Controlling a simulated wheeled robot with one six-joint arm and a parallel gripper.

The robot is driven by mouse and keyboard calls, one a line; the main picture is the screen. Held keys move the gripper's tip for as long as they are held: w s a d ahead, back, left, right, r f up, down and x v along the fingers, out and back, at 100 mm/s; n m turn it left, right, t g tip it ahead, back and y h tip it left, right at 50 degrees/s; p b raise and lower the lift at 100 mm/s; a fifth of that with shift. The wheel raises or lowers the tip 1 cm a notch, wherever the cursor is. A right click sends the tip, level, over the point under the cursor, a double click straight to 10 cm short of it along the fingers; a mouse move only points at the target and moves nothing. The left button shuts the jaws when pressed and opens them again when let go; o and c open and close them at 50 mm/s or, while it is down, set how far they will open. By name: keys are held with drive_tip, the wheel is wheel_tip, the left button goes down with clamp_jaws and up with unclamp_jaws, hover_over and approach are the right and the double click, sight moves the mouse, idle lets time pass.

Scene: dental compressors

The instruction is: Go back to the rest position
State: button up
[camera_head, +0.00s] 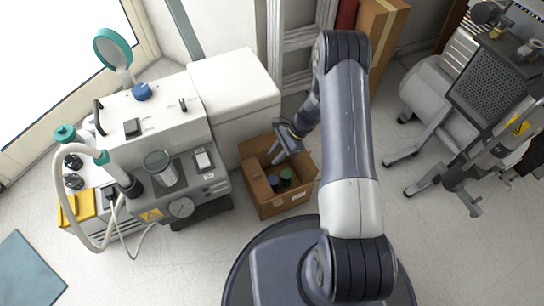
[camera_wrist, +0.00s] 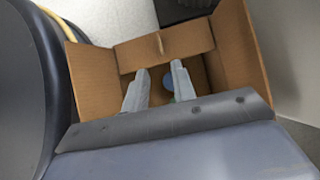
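My gripper (camera_head: 280,155) is above an open cardboard box (camera_head: 284,205) on the floor, its fingers pointing down over the opening. In the wrist view, the two grey fingers (camera_wrist: 160,70) stand apart with nothing held between them. The box's brown walls (camera_wrist: 178,42) surround the view of the fingers. A blue round item (camera_head: 273,182) and a green round item (camera_head: 287,176) lie inside the box. The blue one also shows between the fingers in the wrist view (camera_wrist: 168,80); the green is mostly hidden there. My arm reaches from the right of the box.
A white compressor unit (camera_head: 150,115) with hoses, a gauge (camera_head: 181,207) and a teal-rimmed round part (camera_head: 113,48) stands left of the box. A white cabinet (camera_head: 235,95) is behind the box. A taller carton (camera_head: 378,35) and grey wheeled equipment (camera_head: 440,90) are at right.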

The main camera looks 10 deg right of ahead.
sight(258, 172)
drive_tip(key=b+x, duration=0.4)
drive_tip(key=x, duration=0.6)
drive_tip(key=shift+s+a+f, duration=0.1)
drive_tip(key=shift+a+f, duration=0.05)
drive_tip(key=shift+f, duration=0.25)
drive_tip(key=shift+a+r+p, duration=0.2)
drive_tip(key=shift+a+p, duration=0.05)
drive_tip(key=shift+p, duration=0.15)
drive_tip(key=shift+s+h+p, duration=0.1)
drive_tip(key=shift+h+p, duration=0.4)
drive_tip(key=shift+f, duration=0.15)
